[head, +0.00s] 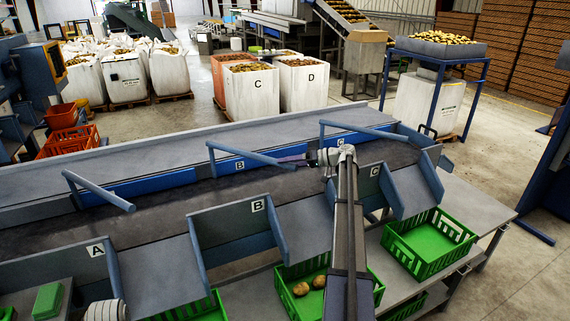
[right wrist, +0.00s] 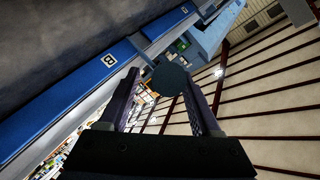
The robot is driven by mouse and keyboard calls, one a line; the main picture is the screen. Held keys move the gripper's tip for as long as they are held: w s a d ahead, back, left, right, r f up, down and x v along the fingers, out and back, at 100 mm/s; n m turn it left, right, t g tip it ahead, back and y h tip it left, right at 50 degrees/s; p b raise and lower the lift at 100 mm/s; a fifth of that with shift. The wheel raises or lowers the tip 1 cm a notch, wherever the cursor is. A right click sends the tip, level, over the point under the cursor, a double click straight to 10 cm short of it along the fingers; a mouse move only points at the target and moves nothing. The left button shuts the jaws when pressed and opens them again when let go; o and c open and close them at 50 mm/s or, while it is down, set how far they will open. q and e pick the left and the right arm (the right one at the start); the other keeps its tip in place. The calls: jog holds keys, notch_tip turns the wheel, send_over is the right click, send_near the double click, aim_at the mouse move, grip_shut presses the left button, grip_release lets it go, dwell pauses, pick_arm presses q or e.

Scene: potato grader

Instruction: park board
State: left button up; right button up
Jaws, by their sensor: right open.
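Three blue-grey diverter boards reach out over the dark belt from its far wall. The left one is board A (head: 98,191), the middle one is board B (head: 245,154), and the right one is board C (head: 365,130). My right gripper (head: 293,159) is at the free, right-hand end of board B. In the right wrist view its two fingers (right wrist: 163,95) are apart. The round end of a blue-grey board (right wrist: 172,79) shows between and just beyond the fingertips; I cannot tell whether they touch it. My left gripper is out of view.
Blue rails with labels B (head: 239,166) and C (head: 340,142) line the belt's far side. Grey chutes with blue side walls stand along the near side. Green crates (head: 430,240) sit below them, one (head: 325,275) holding potatoes. The belt looks empty.

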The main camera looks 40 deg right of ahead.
jog(key=p+v, duration=0.1)
jog(key=v, duration=0.5)
jog(key=shift+s+d, duration=0.25)
jog(key=shift+d, duration=0.05)
jog(key=shift+r, duration=0.15)
